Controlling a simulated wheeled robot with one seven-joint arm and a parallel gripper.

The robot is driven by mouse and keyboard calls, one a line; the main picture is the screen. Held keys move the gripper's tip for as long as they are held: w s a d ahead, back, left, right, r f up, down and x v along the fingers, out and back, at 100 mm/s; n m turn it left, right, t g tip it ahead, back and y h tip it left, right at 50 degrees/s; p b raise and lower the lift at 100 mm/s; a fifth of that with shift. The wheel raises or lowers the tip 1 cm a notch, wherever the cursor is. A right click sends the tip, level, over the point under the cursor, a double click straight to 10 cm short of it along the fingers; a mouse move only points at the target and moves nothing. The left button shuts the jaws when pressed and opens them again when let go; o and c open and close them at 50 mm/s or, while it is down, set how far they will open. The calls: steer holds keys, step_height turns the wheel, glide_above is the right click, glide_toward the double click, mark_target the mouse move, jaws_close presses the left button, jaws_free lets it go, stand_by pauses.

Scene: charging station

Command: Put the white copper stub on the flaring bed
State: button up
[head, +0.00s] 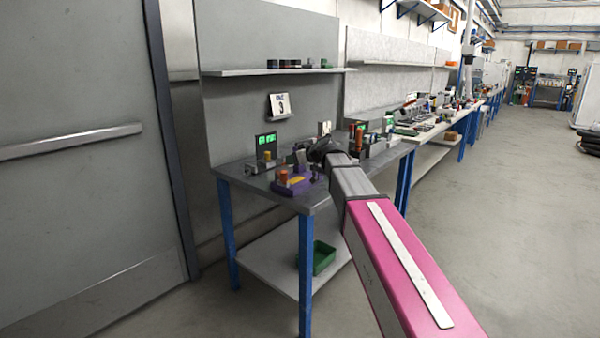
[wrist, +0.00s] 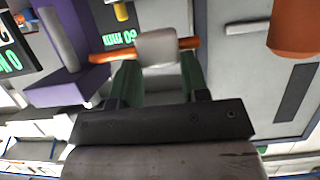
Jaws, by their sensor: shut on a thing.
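In the wrist view, my gripper (wrist: 157,65) is shut on the white copper stub (wrist: 155,46), a pale block-like middle with copper ends sticking out left and right between the green fingers. In the head view, my gripper (head: 318,150) is a dark shape over the workbench, and the stub in it cannot be made out. A purple fixture (head: 291,188) with a copper-coloured piece stands on the bench just left of it. A purple part (wrist: 62,88) with a grey bar also shows at left in the wrist view. I cannot tell which thing is the flaring bed.
The grey workbench (head: 240,176) holds units with green displays (head: 266,140) behind the purple fixture and several small items to the right. A large copper-coloured cylinder (wrist: 295,27) is close at upper right in the wrist view. A green bin (head: 318,256) sits on the lower shelf.

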mark_target(301, 182)
steer(key=shift+w+d+f, duration=0.4)
steer(key=shift+d, duration=0.15)
steer(key=shift+w+d+f, duration=0.4)
steer(key=shift+d, duration=0.15)
steer(key=shift+d+f, duration=0.1)
steer(key=shift+f, duration=1.9)
steer(key=shift+s+f, duration=0.15)
steer(key=shift+f, duration=0.55)
steer(key=o, duration=1)
steer(key=shift+f, duration=0.1)
steer(key=shift+s+d+r, duration=0.1)
steer(key=shift+r, duration=0.5)
steer(key=v, duration=1.1)
steer(key=shift+d+r, duration=0.2)
steer(key=shift+r, duration=0.25)
